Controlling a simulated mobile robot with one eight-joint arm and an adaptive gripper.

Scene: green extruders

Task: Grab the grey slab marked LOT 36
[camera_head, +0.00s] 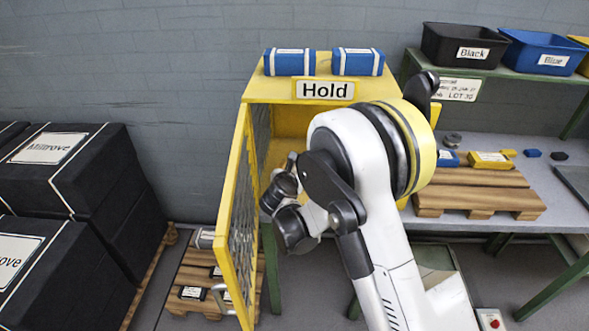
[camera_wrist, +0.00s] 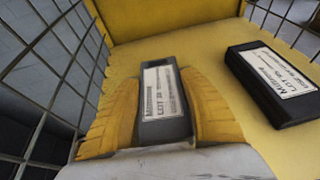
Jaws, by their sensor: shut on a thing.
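In the wrist view, a dark grey slab (camera_wrist: 163,128) with a white label lies between the yellow fingers of my gripper (camera_wrist: 160,85). The fingers are shut on its two long sides. Its label starts with a maker's name and "LOT 3"; the last digit is too blurred to be sure of. The slab is on or just above the yellow floor of a mesh-sided cabinet; I cannot tell which. In the head view, my arm covers my gripper and the slab at the yellow Hold cabinet (camera_head: 325,90).
A black slab (camera_wrist: 275,85) with a white LOT label lies to the right on the cabinet floor. Wire mesh walls (camera_wrist: 50,60) stand at both sides. In the head view, the yellow mesh door (camera_head: 236,225) stands open at the left. Blue packs (camera_head: 290,62) sit on the cabinet top.

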